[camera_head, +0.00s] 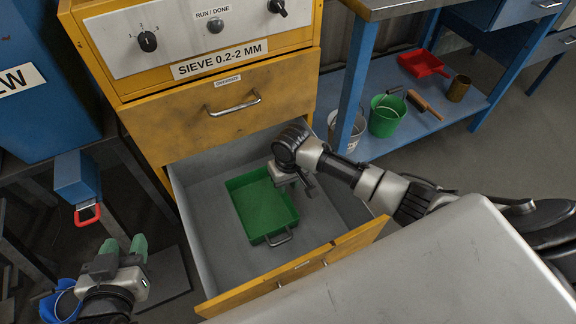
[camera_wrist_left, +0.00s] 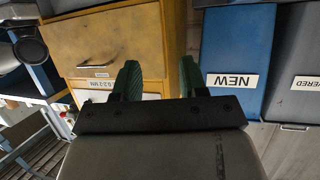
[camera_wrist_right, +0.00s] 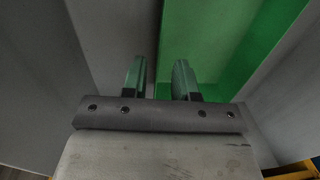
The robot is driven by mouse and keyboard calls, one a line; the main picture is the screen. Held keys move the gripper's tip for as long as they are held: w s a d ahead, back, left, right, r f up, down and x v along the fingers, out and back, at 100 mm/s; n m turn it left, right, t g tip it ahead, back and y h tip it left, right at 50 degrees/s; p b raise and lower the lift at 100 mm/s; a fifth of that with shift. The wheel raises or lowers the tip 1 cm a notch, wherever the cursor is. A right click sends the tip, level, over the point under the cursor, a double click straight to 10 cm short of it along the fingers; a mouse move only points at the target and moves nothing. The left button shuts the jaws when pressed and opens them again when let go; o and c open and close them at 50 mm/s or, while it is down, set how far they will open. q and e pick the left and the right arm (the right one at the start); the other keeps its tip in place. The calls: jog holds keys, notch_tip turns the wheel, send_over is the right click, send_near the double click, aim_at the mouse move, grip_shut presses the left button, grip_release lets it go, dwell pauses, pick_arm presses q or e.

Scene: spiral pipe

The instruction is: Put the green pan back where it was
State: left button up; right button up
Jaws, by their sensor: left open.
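The green pan (camera_head: 262,208) is a rectangular tray with a metal handle on its near side. It lies inside the grey bottom drawer (camera_head: 205,240), which is pulled out of the yellow sieve cabinet. My right gripper (camera_head: 298,184) reaches into the drawer over the pan's right side. In the right wrist view its fingers (camera_wrist_right: 160,82) stand apart, with a green pan wall (camera_wrist_right: 182,40) behind and between them. Contact cannot be told. My left gripper (camera_head: 123,244) is open and empty at the lower left, away from the pan; its fingers (camera_wrist_left: 158,82) also show in the left wrist view.
The cabinet's upper drawer (camera_head: 205,115) is shut. A grey surface (camera_head: 460,270) fills the lower right. A blue shelf (camera_head: 390,140) holds a green bucket (camera_head: 386,118), brush and red dustpan (camera_head: 423,63). A blue bin marked NEW (camera_wrist_left: 235,50) stands left of the cabinet.

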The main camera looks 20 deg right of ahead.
notch_tip(320, 180, up, 6)
jog(key=p, duration=0.2)
jog(key=s+a+n+t+y, duration=0.25)
jog(key=s+a, duration=0.35)
jog(key=s, duration=0.3)
pick_arm(q)
jog(key=s+a+f+g+y, duration=0.1)
jog(key=s+a+f+g, duration=0.1)
jog(key=s+f+g, duration=0.3)
jog(key=shift+s+a+g+y, duration=0.35)
jog(key=shift+s+g, duration=0.25)
jog(key=shift+s, duration=0.1)
pick_arm(e)
jog(key=s+d+r+t+h, duration=0.2)
jog(key=s+d+r+t, duration=0.2)
jog(key=s+r, duration=0.4)
jog(key=shift+s+d+m+t, duration=0.35)
jog(key=shift+s+d, duration=0.25)
jog(key=shift+d, duration=0.3)
